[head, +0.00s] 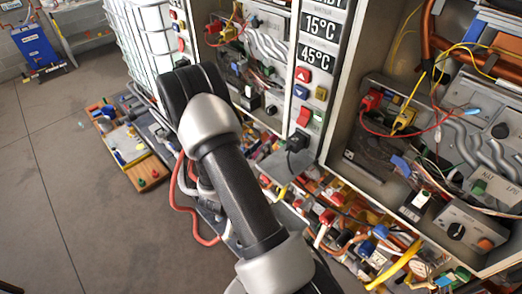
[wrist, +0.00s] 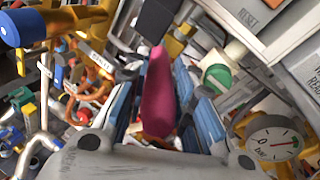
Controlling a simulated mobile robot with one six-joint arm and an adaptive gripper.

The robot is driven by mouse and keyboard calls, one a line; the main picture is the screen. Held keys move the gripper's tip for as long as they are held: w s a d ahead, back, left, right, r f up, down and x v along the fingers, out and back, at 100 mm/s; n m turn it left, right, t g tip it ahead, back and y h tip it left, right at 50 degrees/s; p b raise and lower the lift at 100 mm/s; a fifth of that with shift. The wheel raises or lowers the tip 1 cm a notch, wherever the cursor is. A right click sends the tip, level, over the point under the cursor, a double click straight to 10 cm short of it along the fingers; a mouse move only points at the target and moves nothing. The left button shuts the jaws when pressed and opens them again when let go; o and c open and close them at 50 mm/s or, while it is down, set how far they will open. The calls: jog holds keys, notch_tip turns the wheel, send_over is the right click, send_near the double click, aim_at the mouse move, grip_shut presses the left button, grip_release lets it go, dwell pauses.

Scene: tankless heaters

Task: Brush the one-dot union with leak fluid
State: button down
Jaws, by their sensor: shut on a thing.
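In the wrist view my gripper (wrist: 160,95) is shut on a magenta, tapering thing (wrist: 158,92), held between its two blue-grey fingers. It looks like a brush handle, but I see no bristles, so I cannot tell for sure. Its far end points up the picture toward a dark block (wrist: 160,18). I cannot pick out a union with one dot in either view; any dots are too small to read. No pot of leak fluid is clearly identifiable. In the head view my arm crosses the middle, and I cannot make out the gripper tips.
In the wrist view a round pressure gauge (wrist: 272,140) stands close at lower right, and a green-and-white part (wrist: 216,76) is right of the fingers. In the head view an open heater cabinet (head: 440,150) with loose wires stands right. Clear floor (head: 80,200) lies left.

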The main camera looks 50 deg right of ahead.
jog(key=shift+d, duration=0.75)
jog(key=shift+s, duration=0.15)
jog(key=shift+s+a+f+b, duration=0.15)
jog(key=shift+s+b, duration=0.1)
jog(key=shift+s, duration=0.65)
jog(key=shift+s+a+b, duration=0.15)
jog(key=shift+s+b, duration=0.1)
jog(key=shift+s, duration=0.6)
jog(key=shift+w, duration=0.1)
jog(key=shift+w+d, duration=0.15)
jog(key=shift+w, duration=0.7)
jog(key=shift+w+d, duration=0.1)
jog(key=shift+w, duration=0.75)
jog(key=shift+a, duration=0.1)
